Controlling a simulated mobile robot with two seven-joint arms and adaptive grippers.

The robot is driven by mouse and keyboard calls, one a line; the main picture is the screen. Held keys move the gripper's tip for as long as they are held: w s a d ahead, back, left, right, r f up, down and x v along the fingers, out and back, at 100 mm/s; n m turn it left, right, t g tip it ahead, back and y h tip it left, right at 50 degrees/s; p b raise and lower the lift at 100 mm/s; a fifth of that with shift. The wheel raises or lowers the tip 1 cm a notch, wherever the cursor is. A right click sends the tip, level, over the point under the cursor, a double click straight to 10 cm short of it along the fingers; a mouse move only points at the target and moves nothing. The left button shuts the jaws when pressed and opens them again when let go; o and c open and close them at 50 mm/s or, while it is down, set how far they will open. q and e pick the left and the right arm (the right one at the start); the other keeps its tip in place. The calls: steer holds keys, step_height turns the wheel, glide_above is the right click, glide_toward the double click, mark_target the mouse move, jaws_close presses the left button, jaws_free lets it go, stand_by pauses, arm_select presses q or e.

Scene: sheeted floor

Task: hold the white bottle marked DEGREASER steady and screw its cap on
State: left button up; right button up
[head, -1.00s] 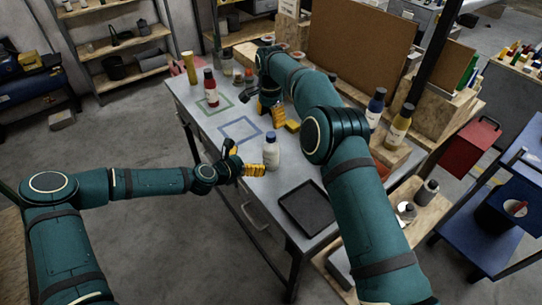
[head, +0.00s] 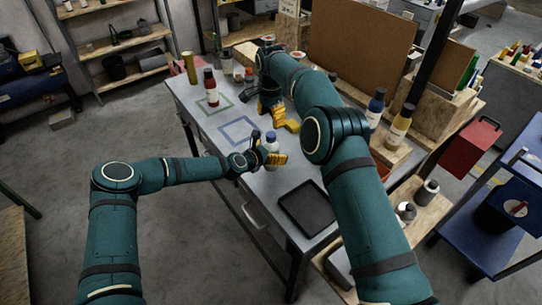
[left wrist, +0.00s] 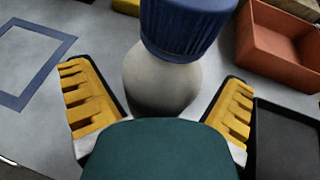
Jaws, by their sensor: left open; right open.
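The white bottle (head: 271,148) with a blue cap (head: 271,136) stands upright on the grey table; its label cannot be read. In the left wrist view the blue cap (left wrist: 185,28) sits on top of the white bottle body (left wrist: 160,80); whether it is tight cannot be told. My left gripper (head: 270,154) is open at the bottle, with its yellow fingers on either side of the body and apparent gaps between. Its palm hides the bottle's lower part in the wrist view. My right gripper (head: 285,121) is open and empty, behind the bottle, pointing down near the table.
A dark tray (head: 308,207) lies at the table's near right. Blue (head: 238,131) and green (head: 214,105) square outlines mark the table. Bottles (head: 398,128) and wooden crates line the right side.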

mark_target(271, 134)
arm_select(q)
steer(key=shift+c, duration=0.3)
jaws_close()
arm_select(e)
steer(key=n, duration=0.6)
steer(key=shift+f, duration=0.15)
steer(key=n, duration=0.7)
steer(key=shift+s+n, duration=0.1)
steer(key=shift+n, duration=0.2)
steer(key=n, duration=1.3)
steer(key=shift+f, duration=3.85)
